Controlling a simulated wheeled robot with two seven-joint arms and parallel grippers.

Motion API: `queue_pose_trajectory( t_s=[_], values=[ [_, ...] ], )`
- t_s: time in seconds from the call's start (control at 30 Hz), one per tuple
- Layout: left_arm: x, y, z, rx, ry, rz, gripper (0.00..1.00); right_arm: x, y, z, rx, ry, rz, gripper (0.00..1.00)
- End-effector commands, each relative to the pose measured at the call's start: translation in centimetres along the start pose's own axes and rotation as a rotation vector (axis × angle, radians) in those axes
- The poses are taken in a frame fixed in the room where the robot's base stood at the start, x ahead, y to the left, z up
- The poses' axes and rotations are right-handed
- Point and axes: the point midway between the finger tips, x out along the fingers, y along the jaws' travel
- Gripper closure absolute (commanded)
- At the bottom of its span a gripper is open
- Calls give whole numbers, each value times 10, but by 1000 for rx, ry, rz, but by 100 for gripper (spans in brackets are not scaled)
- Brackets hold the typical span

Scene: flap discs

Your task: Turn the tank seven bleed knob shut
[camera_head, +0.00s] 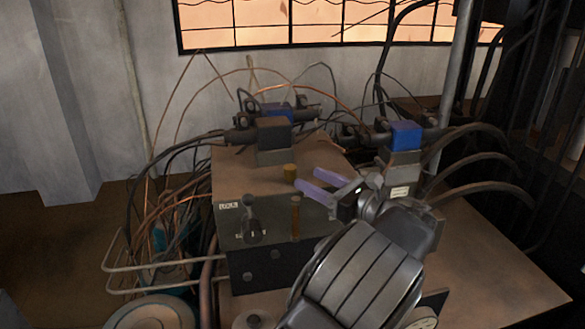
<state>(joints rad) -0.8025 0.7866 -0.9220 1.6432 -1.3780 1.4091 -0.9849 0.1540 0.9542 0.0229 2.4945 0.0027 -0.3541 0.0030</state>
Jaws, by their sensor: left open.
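A boxy grey-brown unit (225,178) stands in the middle of the view. A short brass knob (290,172) stands on its top, and a taller brass-coloured post (296,215) stands at its front edge. I cannot tell for certain which is the tank seven bleed knob. A small label (229,205) on the front is too small to read. My left gripper (307,178) has two purple fingers, spread apart and empty, pointing left. Their tips are just right of the short brass knob, apparently not around it. My right gripper is not in view.
A dark lever with a round head (249,202) is on the unit's front. Blue-capped valve blocks (407,134) with black hoses stand behind and to the right. Loose cables and a bent metal rail (150,266) crowd the left. The brown surface (500,262) at right is clear.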

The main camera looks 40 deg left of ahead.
Motion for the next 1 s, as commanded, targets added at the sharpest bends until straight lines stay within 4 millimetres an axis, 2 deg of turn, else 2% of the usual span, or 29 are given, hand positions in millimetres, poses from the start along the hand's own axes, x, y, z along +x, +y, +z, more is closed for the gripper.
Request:
queue_pose_trajectory(
  t_s=[0.17, 0.5, 0.6, 0.93, 1.0],
  values=[
    [12, 1, 1, 0, 1, 4, 49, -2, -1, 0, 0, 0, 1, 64],
    [63, 1, 1, 1, 0, 3, 49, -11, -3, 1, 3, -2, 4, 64],
    [72, 0, 1, 0, 1, 1, 49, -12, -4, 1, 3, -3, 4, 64],
    [78, 0, 0, 0, 0, 0, 49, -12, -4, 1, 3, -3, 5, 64],
    [78, 0, 0, 0, 0, 0, 54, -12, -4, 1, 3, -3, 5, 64]
  ],
)
